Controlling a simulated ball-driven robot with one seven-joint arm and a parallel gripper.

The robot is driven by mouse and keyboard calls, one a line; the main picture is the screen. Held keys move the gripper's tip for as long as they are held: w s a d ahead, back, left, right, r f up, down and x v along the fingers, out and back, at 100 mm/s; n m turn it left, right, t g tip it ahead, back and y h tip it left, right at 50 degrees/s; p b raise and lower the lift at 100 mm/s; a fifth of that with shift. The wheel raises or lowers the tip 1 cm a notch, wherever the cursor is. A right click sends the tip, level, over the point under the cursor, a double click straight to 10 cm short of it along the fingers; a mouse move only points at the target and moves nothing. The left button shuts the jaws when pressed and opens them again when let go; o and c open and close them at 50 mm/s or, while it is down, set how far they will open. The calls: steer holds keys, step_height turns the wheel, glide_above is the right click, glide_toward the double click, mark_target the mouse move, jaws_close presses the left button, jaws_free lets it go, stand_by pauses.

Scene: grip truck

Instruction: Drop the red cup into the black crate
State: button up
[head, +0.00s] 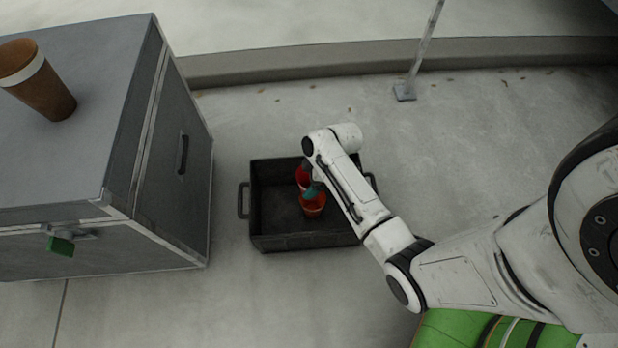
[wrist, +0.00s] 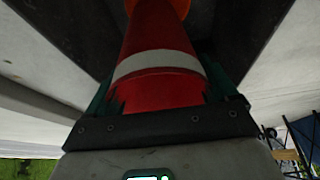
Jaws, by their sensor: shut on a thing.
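The red cup (wrist: 158,92) has a white band and lies between the green fingers of my gripper (wrist: 160,82) in the wrist view. My gripper (head: 312,189) is shut on it. In the head view the red cup (head: 303,176) shows beside the gripper, over the inside of the black crate (head: 272,242); my arm and fingers hide part of it. An orange round shape (head: 314,207) shows just below the gripper and at the cup's far end in the wrist view (wrist: 178,6); I cannot tell whether it is part of the cup or a separate thing.
A grey cabinet (head: 90,110) stands left of the crate, with a brown cup (head: 45,92) on top. A green piece (head: 61,246) is on its front. A post foot (head: 404,91) stands at the back right. Bare floor lies around the crate.

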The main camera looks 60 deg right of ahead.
steer(key=shift+f, duration=0.15)
steer(key=o, duration=0.8)
steer(key=p+v, duration=0.5)
steer(key=v, duration=0.5)
steer(key=shift+s+d+r+p, duration=0.1)
steer(key=shift+r+p, duration=0.2)
steer(key=shift+r, duration=0.1)
